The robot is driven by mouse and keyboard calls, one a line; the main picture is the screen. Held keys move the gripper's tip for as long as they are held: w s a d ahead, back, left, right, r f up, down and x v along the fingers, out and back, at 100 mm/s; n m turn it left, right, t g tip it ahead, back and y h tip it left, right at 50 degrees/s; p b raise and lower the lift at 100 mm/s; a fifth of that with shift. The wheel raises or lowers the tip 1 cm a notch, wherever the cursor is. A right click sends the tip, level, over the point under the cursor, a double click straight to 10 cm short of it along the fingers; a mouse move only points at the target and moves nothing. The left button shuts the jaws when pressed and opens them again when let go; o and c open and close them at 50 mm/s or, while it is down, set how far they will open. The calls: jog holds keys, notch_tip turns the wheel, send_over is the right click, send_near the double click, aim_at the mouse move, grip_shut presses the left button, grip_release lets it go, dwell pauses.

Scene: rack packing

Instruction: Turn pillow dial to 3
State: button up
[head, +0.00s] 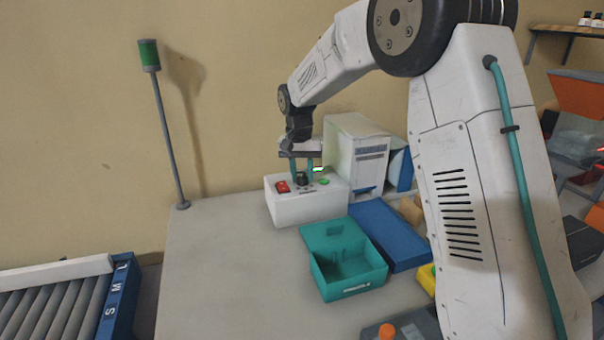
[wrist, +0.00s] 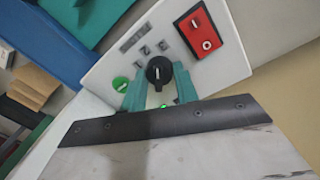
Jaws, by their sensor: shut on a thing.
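The pillow dial (wrist: 158,70) is a black round knob with a white pointer mark, on the sloped top of a white control box (head: 305,209). In the head view the dial (head: 302,178) shows small between my fingers. My gripper (head: 301,172) reaches down from above, its teal fingers on either side of the dial. In the wrist view my gripper (wrist: 160,85) is shut on the dial.
Beside the dial are a red switch (wrist: 202,33) and a green button (wrist: 121,84). A white machine (head: 357,155) stands behind the box. The table's left part is clear.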

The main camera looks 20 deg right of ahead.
jog(key=shift+m, duration=0.9)
jog(key=shift+r, duration=0.1)
jog(key=o, duration=1)
notch_tip(320, 180, up, 8)
jog(key=shift+w+a+f, duration=0.15)
